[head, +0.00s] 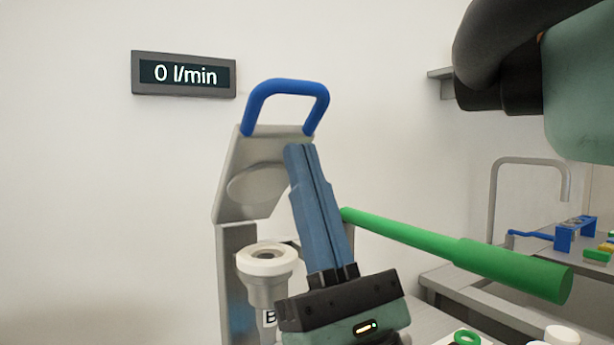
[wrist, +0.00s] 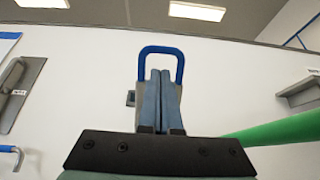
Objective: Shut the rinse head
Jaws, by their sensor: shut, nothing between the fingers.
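The rinse head (head: 250,180) is a grey hinged lid with a blue loop handle (head: 287,84) on top. It stands raised and tilted above a grey housing (head: 236,262). A white-rimmed cup (head: 265,258) marked "B" sits below it. My gripper (head: 298,147) has blue fingers pressed together with nothing between them. In the head view its tips overlap the lid just below the handle; I cannot tell whether they touch. In the wrist view the fingertips (wrist: 160,72) appear inside the outline of the blue handle (wrist: 161,49). My fingers hide part of the lid and housing.
A green bar with a thick grip (head: 470,256) extends right from behind my fingers. A wall display (head: 184,75) reads "0 l/min". At the right are a sink tap (head: 492,190) and a blue rack (head: 575,234).

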